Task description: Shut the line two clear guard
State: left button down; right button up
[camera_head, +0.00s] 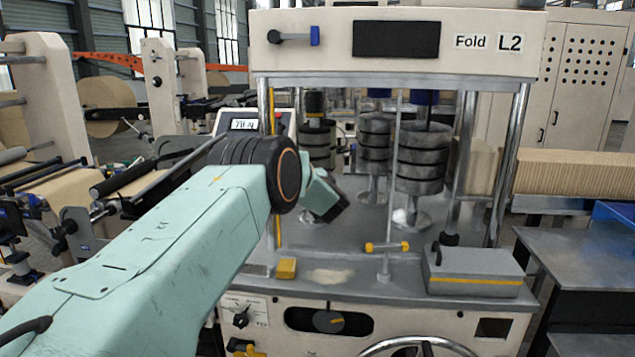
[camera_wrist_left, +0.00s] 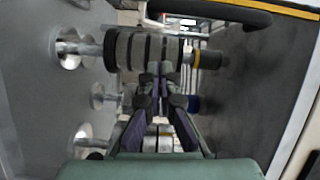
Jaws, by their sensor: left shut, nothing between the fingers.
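The line two machine, with the sign "Fold L2" (camera_head: 487,42), stands in front of me. I cannot clearly make out its clear guard. A thin upright bar (camera_head: 392,170) with a yellow handle piece (camera_head: 387,247) stands at the front of its opening and may be part of the guard. A yellow strip (camera_head: 277,170) runs up the left post. My left gripper (camera_head: 333,208) is at the front left of the opening, partly hidden by my wrist. In the left wrist view its fingers (camera_wrist_left: 160,75) are together and empty, with dark rollers beyond. My right gripper is not in view.
Stacked dark rollers (camera_head: 420,160) stand inside the machine. A grey box with a yellow stripe (camera_head: 472,271) and a yellow block (camera_head: 286,268) sit on the front ledge. A dark bar (camera_wrist_left: 215,10) crosses the top of the left wrist view.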

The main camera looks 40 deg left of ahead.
pick_arm(q)
jog(key=shift+s+a+b+v, duration=0.3)
jog(key=shift+b+v, duration=0.2)
jog(key=shift+v, duration=4)
jog(key=s+d+f+n+h+b, duration=0.2)
jog(key=s+d+f+h, duration=0.15)
jog(key=d+f, duration=0.45)
jog(key=s+d+f+n+g+h+b, duration=0.1)
jog(key=s+d+f+n+h+b, duration=0.25)
jog(key=f, duration=0.95)
jog(key=s+d+f+n+h+b, duration=0.1)
jog(key=s+d+f+h, duration=0.3)
jog(key=d+f, duration=0.5)
jog(key=s+d+f+g+h+b, duration=0.1)
jog(key=s+d+f+g+b, duration=0.2)
jog(key=s+f, duration=0.6)
jog(key=s+d+f+g+h+b, duration=0.1)
jog(key=s+d+f+g+b, duration=0.2)
jog(key=s+f+b, duration=0.4)
jog(key=s+d+f+g+h+b, duration=0.1)
jog(key=s+d+f+g+b, duration=0.2)
jog(key=s+f, duration=0.8)
jog(key=s+d+b, duration=0.1)
jog(key=s+b, duration=0.1)
jog(key=s, duration=0.8)
jog(key=shift+s+d+f, duration=0.25)
jog(key=shift+d+f, duration=0.05)
jog(key=shift+d, duration=0.1)
